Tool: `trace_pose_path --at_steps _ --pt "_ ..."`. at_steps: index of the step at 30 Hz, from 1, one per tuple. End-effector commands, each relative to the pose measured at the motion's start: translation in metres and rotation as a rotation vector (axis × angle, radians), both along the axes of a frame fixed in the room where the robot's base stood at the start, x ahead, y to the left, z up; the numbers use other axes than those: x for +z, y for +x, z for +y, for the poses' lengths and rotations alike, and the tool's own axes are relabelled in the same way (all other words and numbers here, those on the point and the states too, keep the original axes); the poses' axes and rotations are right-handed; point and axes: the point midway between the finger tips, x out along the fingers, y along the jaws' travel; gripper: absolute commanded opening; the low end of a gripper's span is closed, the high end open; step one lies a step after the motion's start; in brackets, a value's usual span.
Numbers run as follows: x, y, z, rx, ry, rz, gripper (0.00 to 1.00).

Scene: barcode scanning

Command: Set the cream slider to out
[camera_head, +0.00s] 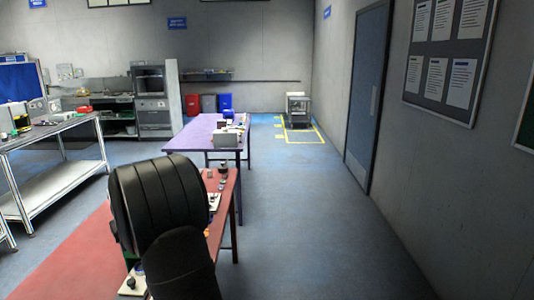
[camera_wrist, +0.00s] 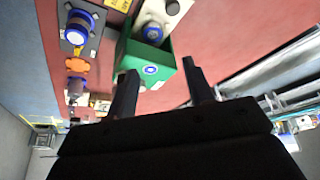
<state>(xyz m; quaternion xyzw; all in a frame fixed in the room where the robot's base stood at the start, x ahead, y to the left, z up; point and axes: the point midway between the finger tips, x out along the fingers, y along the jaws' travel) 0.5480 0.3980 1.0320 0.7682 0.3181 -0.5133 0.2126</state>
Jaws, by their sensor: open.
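A cream block (camera_wrist: 178,20) with a round grey knob is at the top, beside the green box. I cannot tell which part, if any, is the cream slider. In the head view my dark arm covers much of the red table (camera_head: 227,226). A pale plate (camera_head: 214,201) shows at the arm's right, and another (camera_head: 126,287) at its lower left.
In the wrist view a grey plate with a blue-ringed knob (camera_wrist: 75,36), an orange piece (camera_wrist: 77,64) and small devices line the left. In the head view a purple table (camera_head: 192,137) stands beyond the red one. The blue floor at right is clear.

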Motion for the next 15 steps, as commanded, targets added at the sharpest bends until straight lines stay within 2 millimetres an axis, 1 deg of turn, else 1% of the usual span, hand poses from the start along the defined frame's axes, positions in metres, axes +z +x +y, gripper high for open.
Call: trace_pose_path --at_steps 2,6,9,12,15 --pt "0.000 0.000 0.000 0.000 0.000 0.000 0.46" --pt "0.000 0.000 0.000 0.000 0.000 0.000 0.18" --pt "0.000 0.000 0.000 0.000 0.000 0.000 0.00" --pt "-0.005 0.002 0.006 -0.019 -0.004 0.006 0.00" --pt "-0.018 0.009 0.020 -0.084 -0.014 0.020 0.00"
